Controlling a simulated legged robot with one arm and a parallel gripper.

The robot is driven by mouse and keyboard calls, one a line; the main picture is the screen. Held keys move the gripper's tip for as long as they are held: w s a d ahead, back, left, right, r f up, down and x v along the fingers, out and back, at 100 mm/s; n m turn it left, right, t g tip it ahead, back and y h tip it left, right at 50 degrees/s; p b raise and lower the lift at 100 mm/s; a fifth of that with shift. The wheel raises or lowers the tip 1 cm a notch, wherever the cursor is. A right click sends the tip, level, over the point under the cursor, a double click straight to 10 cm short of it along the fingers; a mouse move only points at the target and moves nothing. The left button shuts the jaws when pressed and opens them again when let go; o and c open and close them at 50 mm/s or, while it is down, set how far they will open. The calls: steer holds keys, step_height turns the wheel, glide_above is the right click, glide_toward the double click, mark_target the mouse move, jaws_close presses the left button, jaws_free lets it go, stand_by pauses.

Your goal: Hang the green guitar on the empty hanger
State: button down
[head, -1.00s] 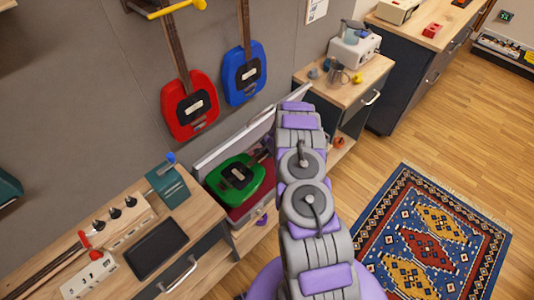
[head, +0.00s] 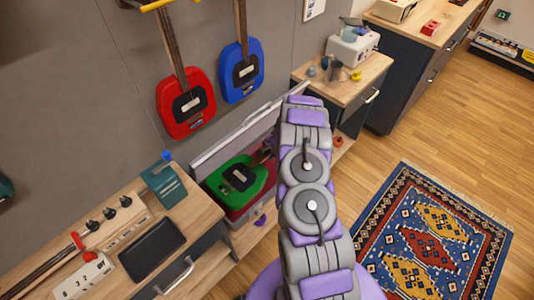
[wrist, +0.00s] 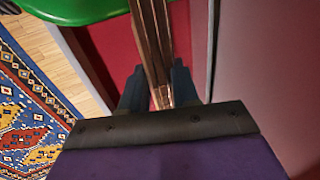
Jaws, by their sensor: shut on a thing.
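The green guitar (head: 237,182) lies in an open, red-lined case (head: 237,215) between two wooden-topped units. Its green body also shows at the top of the wrist view (wrist: 75,8), with its neck (wrist: 152,45) running down between my fingers. My gripper (wrist: 160,85) is shut on that neck. In the head view my own arm hides the gripper and most of the neck. A yellow hanger bar (head: 158,4) is cut off by the top edge, above the red guitar. I cannot tell which hanger is empty.
A red guitar (head: 186,102) and a blue guitar (head: 242,72) hang on the grey wall. The case's raised lid (head: 235,137) stands close to the wall. A bench (head: 205,215) is at left, a small cabinet (head: 345,92) at right. A patterned rug (head: 430,235) lies on open floor.

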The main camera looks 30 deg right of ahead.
steer(key=s+b, duration=0.1)
steer(key=s+d+b, duration=0.1)
steer(key=s, duration=0.1)
steer(key=s+d+b, duration=0.1)
steer(key=s, duration=0.1)
steer(key=shift+s+r+b, duration=0.1)
steer(key=shift+b, duration=0.25)
stand_by(0.6)
